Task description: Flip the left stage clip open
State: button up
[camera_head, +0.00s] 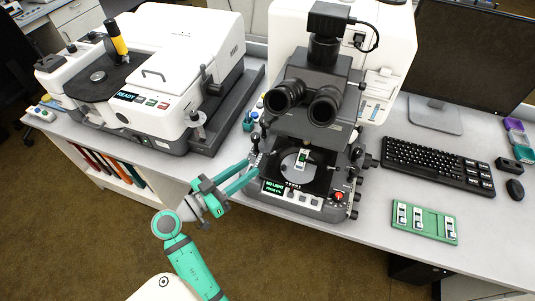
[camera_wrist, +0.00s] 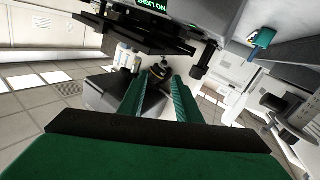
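The infrared microscope (camera_head: 318,75) stands on the bench with its black stage (camera_head: 322,178) at the front. A slide (camera_head: 301,160) lies on the pale round stage plate (camera_head: 289,164). The stage clips are too small to make out in the head view, so I cannot tell how the left one stands. My gripper (camera_head: 253,168) is at the stage's left side, apart from the slide, with its two teal fingers spread and nothing between them. In the wrist view my gripper (camera_wrist: 158,80) also shows its fingers apart, below dark plate edges (camera_wrist: 130,38) of the microscope.
A lit display (camera_head: 287,190) and a red knob (camera_head: 338,196) sit on the microscope's front. A keyboard (camera_head: 437,163), a mouse (camera_head: 515,189) and a green slide tray (camera_head: 424,222) lie to the right. A large white instrument (camera_head: 160,75) stands left. The front bench strip is clear.

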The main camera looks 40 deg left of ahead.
aim_at(268, 155)
jog(key=shift+y, duration=0.3)
jog(key=w, duration=0.6)
jog(key=w+f, duration=0.1)
jog(key=w, duration=0.2)
jog(key=shift+w+d, duration=0.2)
jog(key=shift+w, duration=0.15)
